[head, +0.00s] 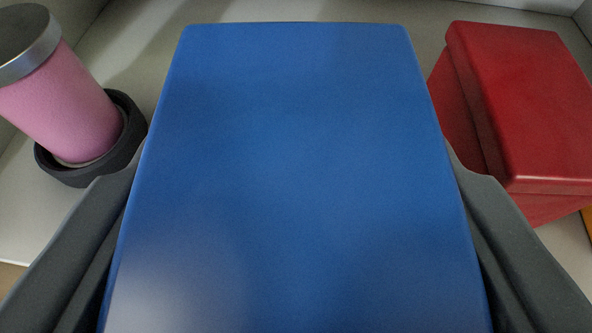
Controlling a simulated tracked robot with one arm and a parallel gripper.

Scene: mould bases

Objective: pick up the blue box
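The blue box (296,120) fills the middle of the head view, its smooth flat top facing me. My gripper (297,150) has one dark grey finger along the box's left side and one along its right side. Both fingertips meet the side edges of the box with no visible gap, so the gripper looks shut on it. The top hides the inner faces of the fingers and the underside of the box. I cannot tell whether the box rests on the surface or is raised.
A pink tumbler (62,112) with a metal rim leans in a dark round base (130,125) at the left. A red lidded box (525,95) stands close on the right. The pale surface (155,60) has walls behind. An orange bit (588,220) shows at the right edge.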

